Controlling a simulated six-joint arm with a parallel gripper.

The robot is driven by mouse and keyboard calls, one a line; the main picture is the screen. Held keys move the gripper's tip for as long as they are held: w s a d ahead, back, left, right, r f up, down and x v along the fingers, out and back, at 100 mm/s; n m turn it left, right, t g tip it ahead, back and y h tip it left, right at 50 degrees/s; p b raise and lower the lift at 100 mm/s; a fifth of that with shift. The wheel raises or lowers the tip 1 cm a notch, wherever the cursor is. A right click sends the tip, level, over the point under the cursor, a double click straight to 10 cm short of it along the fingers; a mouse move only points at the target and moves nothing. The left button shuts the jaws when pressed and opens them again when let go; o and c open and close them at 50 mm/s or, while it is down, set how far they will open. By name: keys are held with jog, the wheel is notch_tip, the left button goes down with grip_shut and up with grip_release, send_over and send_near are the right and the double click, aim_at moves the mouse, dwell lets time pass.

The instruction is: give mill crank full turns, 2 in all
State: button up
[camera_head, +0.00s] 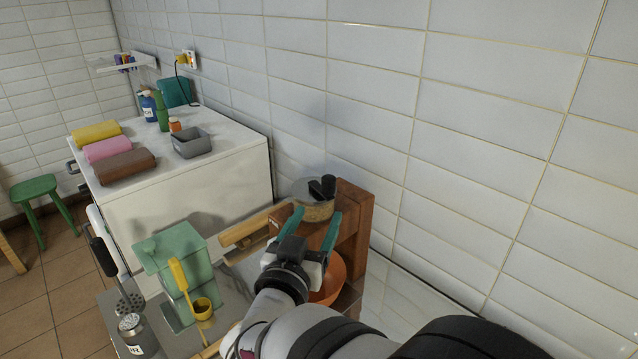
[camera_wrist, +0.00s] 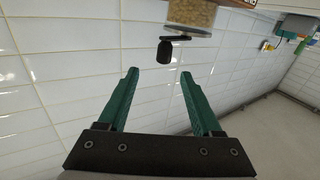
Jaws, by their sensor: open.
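The mill has a wooden body (camera_head: 352,222) and a clear hopper of grain (camera_head: 314,209) on top; the hopper also shows at the top of the wrist view (camera_wrist: 194,14). Its dark crank (camera_head: 316,188) lies across the lid, with an upright black knob (camera_head: 328,184). In the wrist view the knob (camera_wrist: 164,52) is just beyond my fingertips, not between them. My gripper (camera_head: 314,222) is open and empty, with green fingers spread (camera_wrist: 158,76). In the head view it overlaps the front of the mill and hides part of it.
An orange bowl (camera_head: 334,279) sits low at the mill, partly behind my gripper. A green machine (camera_head: 178,262) with a yellow scoop (camera_head: 202,307) stands to the left. The tiled wall (camera_head: 440,130) is close behind the mill. A white cabinet (camera_head: 222,175) holds rolled towels.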

aim_at(332, 179)
jog(key=shift+s+f, duration=0.1)
jog(key=shift+y, duration=0.6)
jog(key=w+d, duration=0.1)
jog(key=w, duration=0.4)
jog(key=w+d, duration=0.1)
jog(key=w, duration=0.3)
jog(key=w+d, duration=0.1)
jog(key=w, duration=0.4)
jog(key=shift+w+f, duration=0.25)
jog(key=shift+w, duration=0.05)
grip_shut()
